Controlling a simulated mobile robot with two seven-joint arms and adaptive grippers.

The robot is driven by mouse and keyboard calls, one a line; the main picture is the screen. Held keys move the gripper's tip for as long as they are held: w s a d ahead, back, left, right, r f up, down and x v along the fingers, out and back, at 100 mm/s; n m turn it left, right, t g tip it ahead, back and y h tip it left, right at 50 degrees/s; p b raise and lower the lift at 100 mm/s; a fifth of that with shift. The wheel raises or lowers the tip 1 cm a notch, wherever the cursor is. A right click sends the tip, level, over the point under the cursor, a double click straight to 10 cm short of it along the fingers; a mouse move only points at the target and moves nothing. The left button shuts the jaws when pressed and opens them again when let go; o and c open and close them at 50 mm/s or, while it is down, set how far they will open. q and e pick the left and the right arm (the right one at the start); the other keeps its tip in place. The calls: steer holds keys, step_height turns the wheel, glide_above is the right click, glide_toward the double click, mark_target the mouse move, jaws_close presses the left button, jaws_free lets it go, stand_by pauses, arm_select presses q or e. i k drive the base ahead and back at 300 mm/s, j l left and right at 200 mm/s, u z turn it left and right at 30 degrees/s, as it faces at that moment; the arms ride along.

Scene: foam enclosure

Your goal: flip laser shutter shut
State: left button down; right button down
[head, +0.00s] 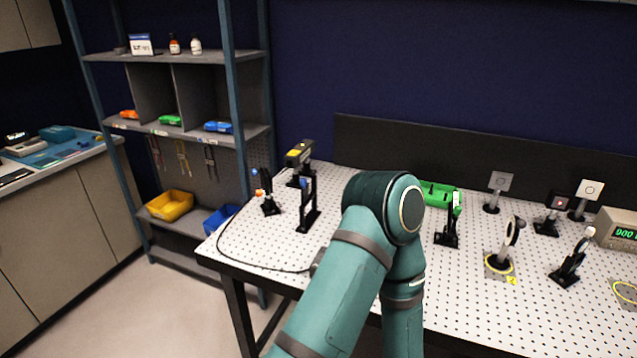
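A black laser-like housing with a yellow label (299,154) stands at the back left of the white perforated table (345,180). In front of it is a tall black post-mounted part (308,205), possibly the shutter; I cannot tell if its flap is open or shut. To its left is a smaller black mount with an orange and a blue knob (267,193). A teal arm of mine rises from the bottom centre, bends over the table and drops back down. It hides the table's middle front. Neither gripper is in view.
Several optic mounts stand on the right, among them a round lens mount (505,246) and a black mount (570,262). A display box (617,230) is at far right. A black cable (232,258) loops at the left. Shelving (180,130) stands left.

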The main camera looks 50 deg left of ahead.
mark_target(305, 193)
steer(key=u, duration=1.8)
